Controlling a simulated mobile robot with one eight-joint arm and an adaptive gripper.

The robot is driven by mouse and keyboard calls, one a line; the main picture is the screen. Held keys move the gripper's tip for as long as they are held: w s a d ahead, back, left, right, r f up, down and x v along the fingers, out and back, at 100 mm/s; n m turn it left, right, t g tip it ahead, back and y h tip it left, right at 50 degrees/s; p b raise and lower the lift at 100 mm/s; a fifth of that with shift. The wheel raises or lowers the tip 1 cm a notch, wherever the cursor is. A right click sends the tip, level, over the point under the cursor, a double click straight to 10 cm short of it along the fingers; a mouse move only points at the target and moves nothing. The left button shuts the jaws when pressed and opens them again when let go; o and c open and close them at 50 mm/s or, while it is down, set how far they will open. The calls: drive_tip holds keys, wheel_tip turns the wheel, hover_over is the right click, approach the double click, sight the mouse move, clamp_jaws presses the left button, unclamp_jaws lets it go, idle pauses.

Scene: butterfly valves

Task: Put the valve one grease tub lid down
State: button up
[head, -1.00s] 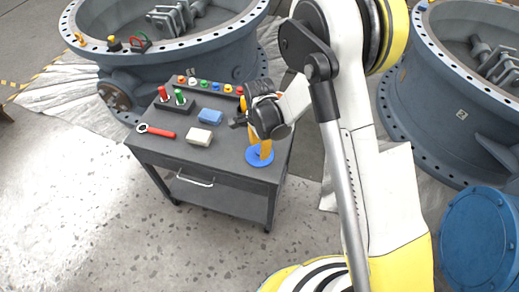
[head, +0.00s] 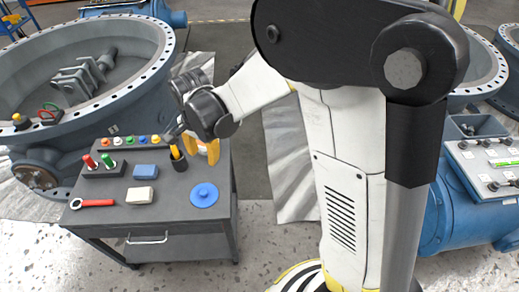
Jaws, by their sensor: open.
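A round blue lid (head: 204,195) with a small raised middle lies flat near the front right corner of the dark grey cart top (head: 172,200). My gripper (head: 193,153) is above the cart, behind and above the lid in the picture. Its yellow-orange fingers are spread apart and look empty. A clear gap shows between them and the lid. My wrist and forearm cover part of the cart's back right. I cannot pick out the grease tub for sure.
On the cart are a red wrench (head: 92,203), a cream block (head: 140,196), a blue block (head: 145,170), and red and green pegs in a black holder (head: 104,170). Several coloured caps line the back. A large valve body (head: 140,100) stands behind left.

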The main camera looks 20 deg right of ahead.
drive_tip(key=s+d+r+n+t, duration=0.5)
drive_tip(key=s+d+r+n, duration=0.5)
drive_tip(key=s+d+r, duration=0.2)
drive_tip(key=s+r, duration=0.2)
drive_tip(key=s, duration=0.2)
drive_tip(key=shift+s+t, duration=0.4)
